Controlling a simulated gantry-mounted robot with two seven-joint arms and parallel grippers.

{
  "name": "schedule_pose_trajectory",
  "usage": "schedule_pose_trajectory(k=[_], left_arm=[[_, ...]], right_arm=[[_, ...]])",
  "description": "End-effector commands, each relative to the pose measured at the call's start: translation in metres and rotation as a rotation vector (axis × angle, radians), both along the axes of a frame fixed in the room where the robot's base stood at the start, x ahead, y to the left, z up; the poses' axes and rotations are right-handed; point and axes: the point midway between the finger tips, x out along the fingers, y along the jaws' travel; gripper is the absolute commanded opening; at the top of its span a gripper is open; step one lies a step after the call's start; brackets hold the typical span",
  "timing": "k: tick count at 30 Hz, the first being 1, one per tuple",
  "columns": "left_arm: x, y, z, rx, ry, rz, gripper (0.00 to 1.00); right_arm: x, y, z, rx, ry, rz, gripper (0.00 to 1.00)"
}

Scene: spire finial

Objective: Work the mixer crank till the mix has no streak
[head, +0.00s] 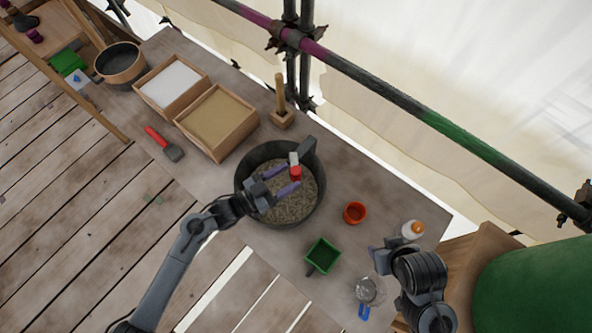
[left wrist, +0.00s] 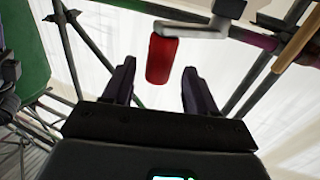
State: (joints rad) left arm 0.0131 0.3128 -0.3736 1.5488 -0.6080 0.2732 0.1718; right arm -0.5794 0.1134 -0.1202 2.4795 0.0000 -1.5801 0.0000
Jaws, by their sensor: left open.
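The mixer is a dark round tub (head: 243,182) on the bench, holding a grey-brown mix (head: 290,207) that looks mottled with lighter and darker patches. Its crank has a grey arm and a red grip (head: 295,173) above the tub. My left gripper (head: 284,179) is open over the tub, with its purple fingers pointing at the red grip. In the left wrist view the red grip (left wrist: 161,60) hangs between and just beyond the fingertips, with no finger clearly touching it. My right gripper (head: 382,248) is low at the right, beside a white bottle; its jaw opening is unclear.
Near the tub stand an orange cup (head: 355,212), a green square container (head: 322,256), a clear jug (head: 369,290) and the orange-capped bottle (head: 411,230). Wooden boxes of white (head: 171,84) and tan powder (head: 216,120) lie left. A scaffold pole (head: 380,92) runs behind.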

Motion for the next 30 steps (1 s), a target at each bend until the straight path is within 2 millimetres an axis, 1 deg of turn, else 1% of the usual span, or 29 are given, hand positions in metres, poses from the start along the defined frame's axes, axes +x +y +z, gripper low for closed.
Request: schedule_pose_trajectory(k=[1,3,9,20,21,23,30], left_arm=[[0.005,-0.007,0.001,-0.003,-0.001,0.000,0.57],[0.009,-0.014,0.001,-0.002,-0.001,0.000,0.57],[0.018,-0.028,0.000,0.000,0.000,0.000,0.57],[0.019,-0.031,0.000,0.000,0.000,0.000,0.57],[0.019,-0.031,0.000,0.000,0.000,0.000,0.54],[0.019,-0.031,0.000,0.000,0.000,0.000,0.45],[0.019,-0.031,0.000,0.000,0.000,0.000,0.08]], right_arm=[[0.000,0.000,0.001,0.000,0.000,0.000,0.44],[0.000,0.000,0.001,-0.001,0.000,0.001,0.44],[0.000,-0.002,0.001,-0.008,0.000,0.005,0.44],[0.000,-0.003,0.001,-0.012,-0.001,0.008,0.44],[0.000,-0.003,0.001,-0.011,-0.001,0.007,0.44],[0.000,-0.002,0.001,-0.011,-0.001,0.007,0.44],[0.000,-0.001,0.001,-0.005,-0.001,0.004,0.44]])
